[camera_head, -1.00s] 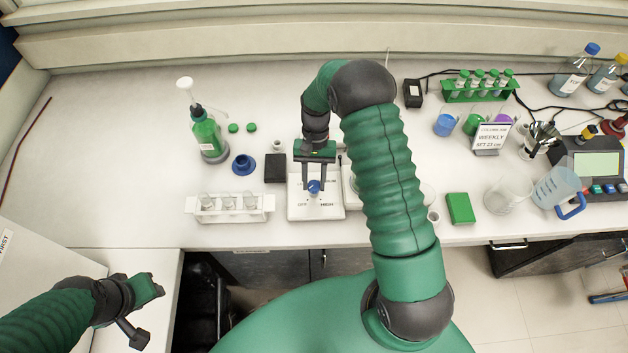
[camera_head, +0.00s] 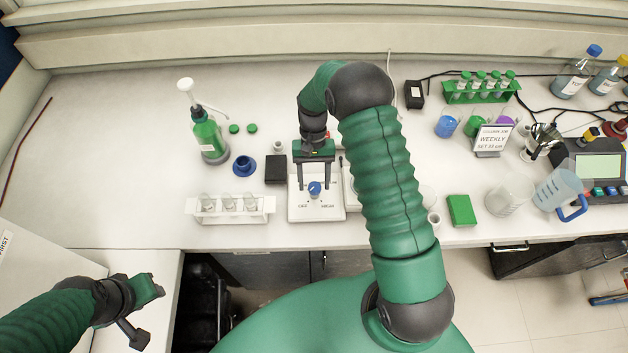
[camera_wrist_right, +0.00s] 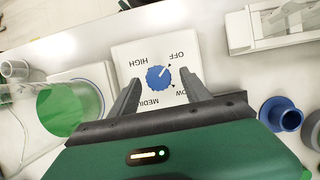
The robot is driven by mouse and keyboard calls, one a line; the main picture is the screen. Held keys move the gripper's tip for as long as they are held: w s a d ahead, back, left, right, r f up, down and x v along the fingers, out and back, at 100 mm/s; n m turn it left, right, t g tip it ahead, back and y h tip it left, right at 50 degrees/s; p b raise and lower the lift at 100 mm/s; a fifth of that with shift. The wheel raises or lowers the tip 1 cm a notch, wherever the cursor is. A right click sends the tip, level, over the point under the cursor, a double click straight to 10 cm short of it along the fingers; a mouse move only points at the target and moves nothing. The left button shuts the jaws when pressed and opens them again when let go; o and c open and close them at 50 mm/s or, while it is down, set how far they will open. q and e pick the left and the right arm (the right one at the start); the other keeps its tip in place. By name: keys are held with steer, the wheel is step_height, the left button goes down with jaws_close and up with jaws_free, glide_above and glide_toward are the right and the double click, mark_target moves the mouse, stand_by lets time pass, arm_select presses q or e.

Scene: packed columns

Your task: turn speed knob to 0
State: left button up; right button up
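The blue speed knob (camera_head: 314,189) sits on a white box (camera_head: 302,211) near the front of the bench. In the right wrist view the knob (camera_wrist_right: 158,78) has a white pointer line aimed up and right, towards the OFF label. HIGH, LOW and MEDIUM are also printed around it, the last two partly hidden. My right gripper (camera_head: 315,184) is over the box, pointing down. Its fingers stand apart on either side of the knob, with gaps to it in the wrist view (camera_wrist_right: 162,93). My left gripper (camera_head: 150,287) is at the lower left, away from the bench objects; its finger opening is unclear.
A white rack with glass vessels (camera_head: 230,216) and a small black block (camera_head: 276,169) are left of the box. My right arm hides part of the bench right of the box.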

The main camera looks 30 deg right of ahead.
steer(key=shift+s, duration=0.1)
steer(key=shift+d+r, duration=0.1)
steer(key=shift+r, duration=0.2)
steer(key=b+v, duration=0.3)
steer(key=v, duration=1.3)
steer(key=shift+w, duration=0.25)
steer(key=shift+d, duration=0.1)
